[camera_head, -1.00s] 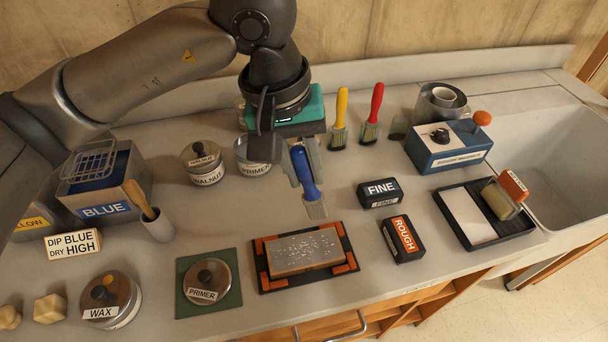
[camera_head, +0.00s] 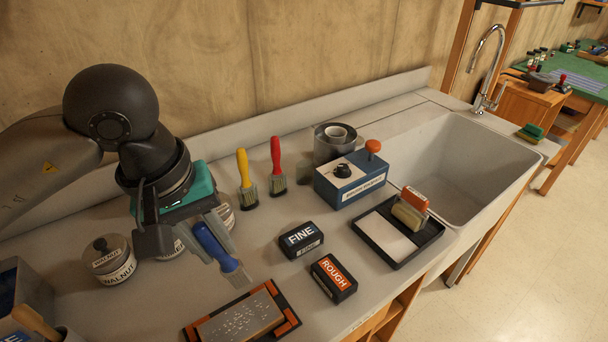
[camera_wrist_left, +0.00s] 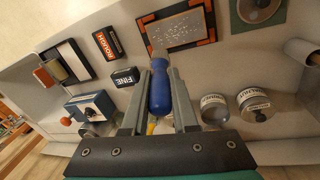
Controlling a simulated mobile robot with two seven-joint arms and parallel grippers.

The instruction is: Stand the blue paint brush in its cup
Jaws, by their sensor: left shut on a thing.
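The blue paint brush (camera_head: 212,246) is in my left gripper (camera_head: 205,236). The gripper is shut on its handle, with the bristles pointing down and toward the front of the counter. The left wrist view shows the blue handle (camera_wrist_left: 159,92) between the two fingers (camera_wrist_left: 158,80). My right gripper is not in view.
Yellow (camera_head: 245,178) and red (camera_head: 277,165) brushes are at the back. FINE (camera_head: 301,240) and ROUGH (camera_head: 333,278) blocks lie right of my gripper. An orange-cornered tray (camera_head: 290,312) is in front. The walnut tin (camera_head: 108,260) is left; the sink (camera_head: 460,165) is right.

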